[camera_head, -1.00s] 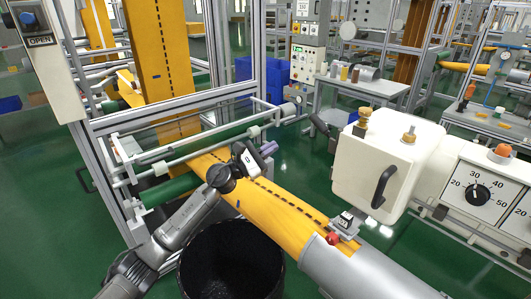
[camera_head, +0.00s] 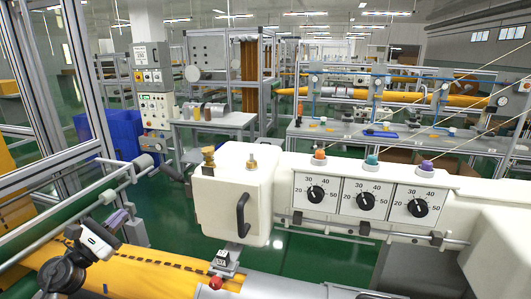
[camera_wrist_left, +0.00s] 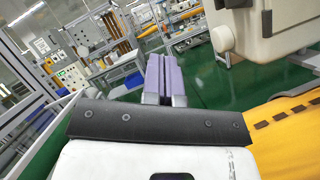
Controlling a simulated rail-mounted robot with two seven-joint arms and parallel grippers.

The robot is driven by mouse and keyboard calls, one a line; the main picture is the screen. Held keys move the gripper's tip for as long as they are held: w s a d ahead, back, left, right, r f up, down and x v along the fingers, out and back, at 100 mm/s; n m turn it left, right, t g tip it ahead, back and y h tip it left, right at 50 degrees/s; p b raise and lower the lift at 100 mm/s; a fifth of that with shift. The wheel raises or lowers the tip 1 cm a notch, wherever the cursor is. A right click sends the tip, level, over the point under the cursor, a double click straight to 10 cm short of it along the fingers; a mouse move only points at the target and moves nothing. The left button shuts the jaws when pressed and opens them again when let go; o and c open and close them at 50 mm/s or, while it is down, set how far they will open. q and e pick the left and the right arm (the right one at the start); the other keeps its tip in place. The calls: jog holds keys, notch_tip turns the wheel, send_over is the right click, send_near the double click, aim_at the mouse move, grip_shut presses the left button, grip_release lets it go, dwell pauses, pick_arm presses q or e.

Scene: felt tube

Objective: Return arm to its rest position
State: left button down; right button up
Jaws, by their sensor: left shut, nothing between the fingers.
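My left gripper (camera_head: 116,221) is at the lower left of the head view, over the yellow felt tube (camera_head: 150,268). Its purple fingers, close together in the left wrist view (camera_wrist_left: 165,77), are shut with nothing between them. The felt tube has a dashed black line along it and also shows at the right of the wrist view (camera_wrist_left: 285,125). The gripper appears apart from the tube. My right gripper is not in view.
A white machine housing (camera_head: 232,200) with a black handle stands right of the gripper, beside a panel with three dials (camera_head: 315,194). A metal rail frame (camera_head: 75,190) is at the left. Blue crates (camera_head: 124,130) and a grey table (camera_head: 212,122) stand behind.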

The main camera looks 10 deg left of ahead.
pick_arm(q)
jog(key=s+a+r+m+g+y, duration=0.2)
jog(key=a+m+y, duration=0.2)
jog(key=m+y, duration=0.95)
jog(key=s+a+r+m+g+y, duration=0.1)
jog(key=s+a+r+m+y, duration=0.4)
jog(key=m, duration=1.6)
jog(key=s+d+f+n+g+h+p, duration=0.25)
jog(key=s+d+f+g+h, duration=0.35)
jog(key=d+f, duration=0.7)
jog(key=s+d+f+n+g+h+p, duration=0.1)
jog(key=s+d+f+n+g+h, duration=0.25)
jog(key=s+d+f, duration=0.7)
jog(key=s+d+f+n+g+h+p, duration=0.1)
jog(key=s+d+f+g+p, duration=0.15)
jog(key=s+d+f, duration=0.5)
jog(key=s+d+f+g+h+p, duration=0.1)
jog(key=s+d+f+g, duration=0.3)
jog(key=s, duration=0.6)
notch_tip(320, 180, up, 37)
jog(key=a+t+p, duration=0.1)
jog(key=p, duration=3.6)
jog(key=shift+w+a+f+t+p, duration=0.2)
jog(key=shift+w+a+t+p, duration=0.1)
jog(key=shift+p, duration=0.1)
jog(key=c, duration=1.9)
grip_release()
